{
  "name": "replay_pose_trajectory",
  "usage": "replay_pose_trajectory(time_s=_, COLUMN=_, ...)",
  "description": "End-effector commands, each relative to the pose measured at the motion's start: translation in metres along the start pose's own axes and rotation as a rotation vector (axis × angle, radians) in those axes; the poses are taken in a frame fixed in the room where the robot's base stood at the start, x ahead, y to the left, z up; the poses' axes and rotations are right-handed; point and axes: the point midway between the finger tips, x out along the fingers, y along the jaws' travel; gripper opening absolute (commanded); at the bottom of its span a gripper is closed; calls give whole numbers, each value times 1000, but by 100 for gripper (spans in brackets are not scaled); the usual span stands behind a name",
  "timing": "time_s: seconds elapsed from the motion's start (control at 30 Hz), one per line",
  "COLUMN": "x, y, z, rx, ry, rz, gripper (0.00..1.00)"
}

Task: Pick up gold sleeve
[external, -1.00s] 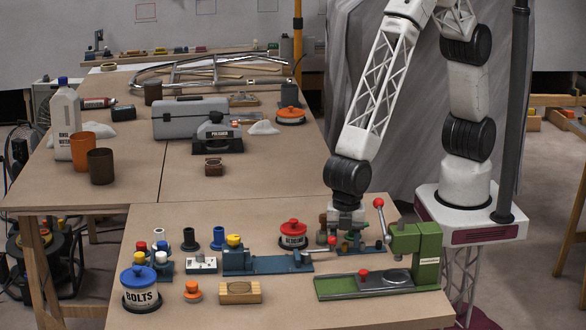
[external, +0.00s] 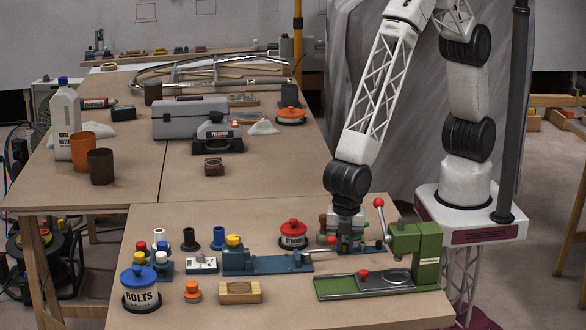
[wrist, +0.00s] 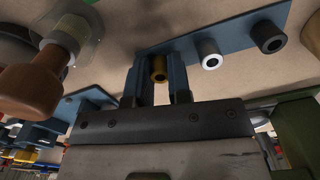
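The gold sleeve (wrist: 158,68) is a small brass-coloured tube with a dark bore, standing at the end of a blue rack plate (wrist: 228,36) in the wrist view. My gripper (wrist: 158,84) is down at it, with one blue-grey finger on each side of the sleeve. The fingers look open, and I cannot see them pressing on it. In the external view my gripper (external: 346,246) is at the rack on the right part of the front bench, and the sleeve is hidden there.
A white sleeve (wrist: 209,54) and a dark sleeve (wrist: 268,38) stand on the same rack. A brown-handled tool (wrist: 43,79) is close by on the left. A green press (external: 415,245) with a red-knobbed lever and a red-lidded tin (external: 292,235) flank my gripper.

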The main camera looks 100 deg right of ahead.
Motion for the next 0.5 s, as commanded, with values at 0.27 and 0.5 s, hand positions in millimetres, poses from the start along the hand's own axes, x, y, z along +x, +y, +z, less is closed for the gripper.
replay_pose_trajectory(time_s=0.27, x=0, y=0, z=0, rx=0, ry=0, rz=0, gripper=0)
replay_pose_trajectory(time_s=0.5, x=-4, y=0, z=0, rx=0, ry=1, rz=0, gripper=0)
